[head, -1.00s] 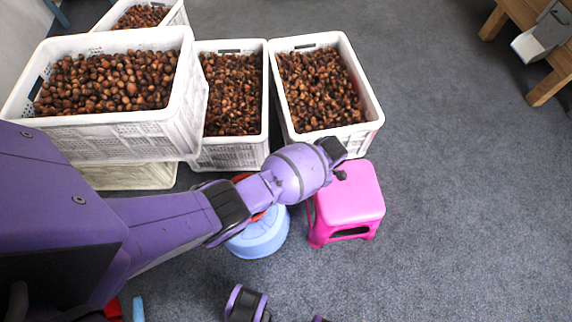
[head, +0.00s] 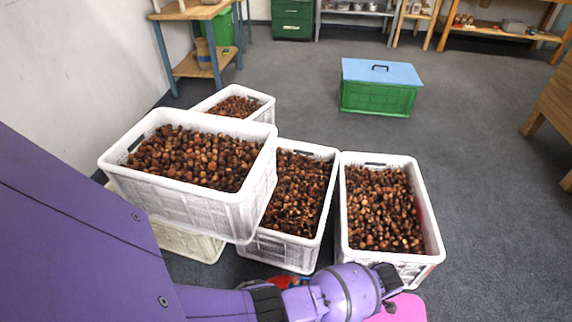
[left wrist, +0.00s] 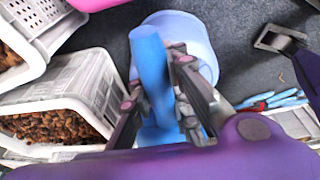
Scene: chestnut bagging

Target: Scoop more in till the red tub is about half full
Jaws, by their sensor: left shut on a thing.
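My left gripper (left wrist: 165,105) is shut on a blue handle (left wrist: 152,70), seen in the left wrist view. A light blue round object (left wrist: 205,45) lies behind the handle, above the floor. In the head view a small red patch (head: 282,281) shows behind my left arm; I cannot tell if it is the red tub. No tub interior or fill level is visible. Chestnuts fill the near right crate (head: 434,240), the middle crate (head: 290,252) and the stacked left crate (head: 215,208). My right gripper is not seen.
A pink stool (head: 408,308) stands below the right crate, partly behind my arm. A green box with a blue lid (head: 380,95) stands farther back. Another chestnut crate (head: 265,112) is behind the stack. Open grey floor (head: 480,190) lies at right.

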